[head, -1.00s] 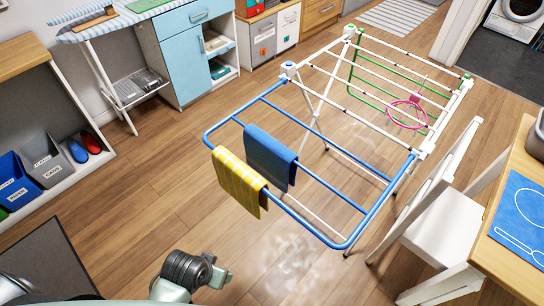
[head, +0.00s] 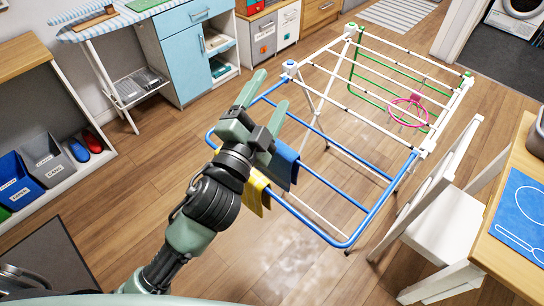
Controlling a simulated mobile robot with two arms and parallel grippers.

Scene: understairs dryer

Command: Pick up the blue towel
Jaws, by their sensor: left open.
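The blue towel (head: 285,168) hangs folded over a rail of the blue wing of the drying rack (head: 352,238). My left gripper (head: 268,95) is open, its two fingers spread and pointing up and away in the head view. In the picture it overlaps the upper left of the towel and hides part of it. I see nothing between the fingers, and I cannot tell how high above the towel they are. A yellow checked towel (head: 254,194) hangs next to the blue one, mostly hidden behind my left gripper and wrist. My right gripper is not in view.
A white chair (head: 440,220) and a wooden table with a blue mat (head: 520,215) stand at the right. The floor left of the rack is open.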

